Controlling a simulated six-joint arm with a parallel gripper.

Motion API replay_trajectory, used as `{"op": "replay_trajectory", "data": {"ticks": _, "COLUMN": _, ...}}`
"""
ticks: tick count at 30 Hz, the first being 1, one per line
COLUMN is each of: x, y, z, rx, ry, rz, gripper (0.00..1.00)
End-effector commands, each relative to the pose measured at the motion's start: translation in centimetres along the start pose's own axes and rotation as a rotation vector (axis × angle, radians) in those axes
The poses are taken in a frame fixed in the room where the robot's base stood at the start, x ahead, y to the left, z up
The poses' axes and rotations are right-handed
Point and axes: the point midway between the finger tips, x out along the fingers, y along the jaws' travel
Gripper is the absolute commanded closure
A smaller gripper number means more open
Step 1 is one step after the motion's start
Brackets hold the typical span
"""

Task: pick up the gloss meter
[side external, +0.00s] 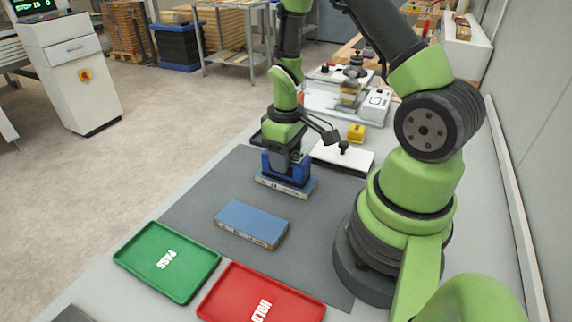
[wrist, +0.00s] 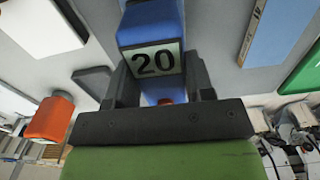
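The gloss meter (side external: 287,170) is a blue block with a white plate marked "20", which shows in the wrist view (wrist: 155,60). It stands upright on a thin panel (side external: 285,187) on the grey mat. My gripper (side external: 287,158) comes down over it from above. In the wrist view its two dark fingers (wrist: 160,85) lie close against both sides of the meter, and the gripper looks shut on it. The meter's underside is hidden, and I see no clear gap between it and the panel.
A blue panel (side external: 251,222) lies nearer on the grey mat (side external: 185,210). A green PASS tray (side external: 167,262) and a red HOLD tray (side external: 262,296) stand in front. Behind are a white plate (side external: 345,158) with a black knob above it, and a yellow block (side external: 356,133).

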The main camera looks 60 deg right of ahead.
Motion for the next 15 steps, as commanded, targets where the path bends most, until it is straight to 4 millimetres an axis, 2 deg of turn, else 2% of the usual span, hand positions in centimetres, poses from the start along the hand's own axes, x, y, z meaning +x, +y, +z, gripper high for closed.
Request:
{"op": "replay_trajectory", "data": {"ticks": 1, "x": 0.0, "y": 0.0, "z": 0.0, "rx": 0.000, "ry": 0.000, "rz": 0.000, "gripper": 0.83}}
{"op": "replay_trajectory", "data": {"ticks": 2, "x": 0.0, "y": 0.0, "z": 0.0, "rx": 0.000, "ry": 0.000, "rz": 0.000, "gripper": 0.90}}
{"op": "replay_trajectory", "data": {"ticks": 10, "x": -0.2, "y": 0.0, "z": 0.0, "rx": 0.000, "ry": 0.002, "rz": 0.001, "gripper": 0.90}}
{"op": "replay_trajectory", "data": {"ticks": 15, "x": -1.6, "y": 0.0, "z": -0.1, "rx": -0.001, "ry": 0.004, "rz": 0.002, "gripper": 0.90}}
